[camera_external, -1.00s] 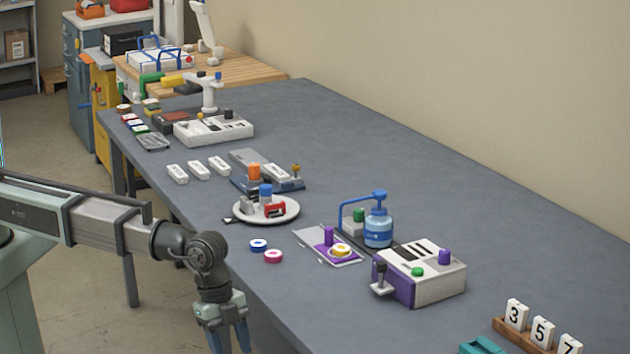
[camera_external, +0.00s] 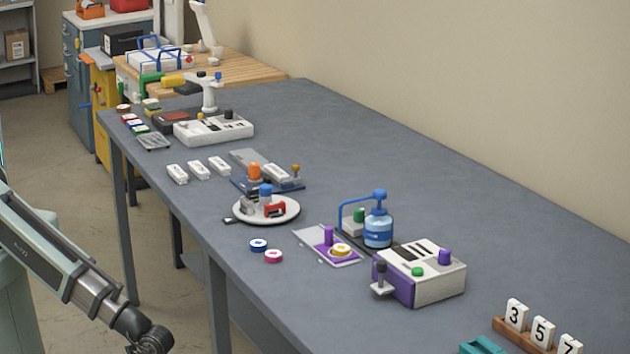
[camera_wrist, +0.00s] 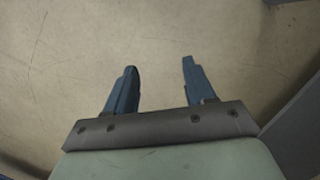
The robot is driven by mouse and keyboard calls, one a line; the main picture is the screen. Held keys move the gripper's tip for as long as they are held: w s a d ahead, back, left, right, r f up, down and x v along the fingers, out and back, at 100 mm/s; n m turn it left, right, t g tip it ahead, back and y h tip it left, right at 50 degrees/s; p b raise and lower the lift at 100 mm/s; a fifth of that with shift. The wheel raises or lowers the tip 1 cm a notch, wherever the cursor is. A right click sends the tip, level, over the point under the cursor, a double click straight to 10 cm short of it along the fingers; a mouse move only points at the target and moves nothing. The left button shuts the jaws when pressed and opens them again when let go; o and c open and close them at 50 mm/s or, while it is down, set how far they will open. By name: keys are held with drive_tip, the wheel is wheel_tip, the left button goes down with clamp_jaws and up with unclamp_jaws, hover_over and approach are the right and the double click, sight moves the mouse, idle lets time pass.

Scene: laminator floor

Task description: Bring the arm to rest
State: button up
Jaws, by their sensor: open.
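My gripper (camera_wrist: 158,75) shows in the wrist view with its two blue fingers spread apart and nothing between them. It faces bare, scuffed floor (camera_wrist: 90,35). In the external view my arm slopes down at the lower left, off the near side of the table, and the gripper itself is out of the picture below the bottom edge. The grey table (camera_external: 400,150) stands to the right of the arm, apart from it.
On the table are a blue and a pink disc (camera_external: 273,257), a white round plate (camera_external: 292,212), a purple-and-white machine (camera_external: 430,275), a blue pump bottle (camera_external: 378,230) and numbered tiles (camera_external: 541,331) on a wooden rack. Open floor (camera_external: 170,290) lies between arm and table.

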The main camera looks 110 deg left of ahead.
drive_tip(key=s+a+f+n+g, duration=0.1)
drive_tip(key=s+f, duration=0.2)
drive_tip(key=s, duration=0.5)
drive_tip(key=s+f+n+g, duration=0.1)
drive_tip(key=s+f, duration=0.1)
drive_tip(key=s, duration=0.7)
drive_tip(key=s+a+f+n+g, duration=0.1)
drive_tip(key=s+f+g, duration=0.1)
drive_tip(key=s, duration=0.6)
drive_tip(key=shift+s+a+f, duration=0.25)
drive_tip(key=shift+a+f, duration=0.05)
drive_tip(key=shift+f, duration=0.55)
